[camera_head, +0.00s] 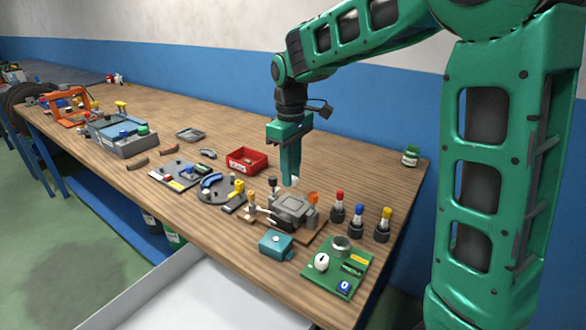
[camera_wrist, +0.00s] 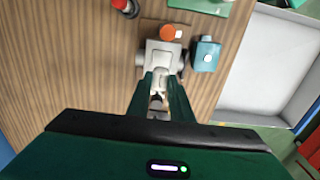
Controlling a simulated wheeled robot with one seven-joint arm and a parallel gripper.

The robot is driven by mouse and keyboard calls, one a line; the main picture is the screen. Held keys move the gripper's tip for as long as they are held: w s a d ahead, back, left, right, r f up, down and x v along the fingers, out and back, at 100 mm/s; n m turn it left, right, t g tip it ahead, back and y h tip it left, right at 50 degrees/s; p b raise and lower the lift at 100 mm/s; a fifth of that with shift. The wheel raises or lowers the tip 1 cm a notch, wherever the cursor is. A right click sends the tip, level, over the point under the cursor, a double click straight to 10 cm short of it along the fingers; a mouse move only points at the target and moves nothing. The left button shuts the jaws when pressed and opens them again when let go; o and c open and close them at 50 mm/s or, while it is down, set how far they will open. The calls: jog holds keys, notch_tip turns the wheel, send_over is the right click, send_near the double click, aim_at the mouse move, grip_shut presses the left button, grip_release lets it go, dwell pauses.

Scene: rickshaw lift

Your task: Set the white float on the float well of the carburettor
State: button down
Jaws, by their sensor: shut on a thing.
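My gripper (camera_head: 290,182) points straight down over the bench, at the back left edge of the grey carburettor (camera_head: 292,206). In the wrist view the gripper (camera_wrist: 160,84) is shut on the white float (camera_wrist: 160,76). A small white part of the float (camera_head: 295,182) shows beside the fingertips in the head view; the fingers hide the rest. The grey carburettor body (camera_wrist: 163,55) lies just beyond the float in the wrist view. I cannot tell whether the float touches it, and the float well is not clearly distinguishable.
An orange-topped part (camera_head: 313,198) stands at the carburettor. A teal box (camera_head: 276,246) and green board (camera_head: 338,268) are in front of it. Red, blue and yellow knobbed tools (camera_head: 357,221) stand to its right. A red tray (camera_head: 246,160) is behind left. Bare bench lies behind the gripper.

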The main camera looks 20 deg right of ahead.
aim_at(292, 203)
jog(key=shift+f, duration=2.75)
jog(key=shift+s, duration=0.25)
jog(key=shift+d+f, duration=0.1)
jog(key=shift+f, duration=0.25)
dwell(0.3)
jog(key=c, duration=1.1)
grip_release()
jog(key=shift+r, duration=0.15)
jog(key=shift+r, duration=3.4)
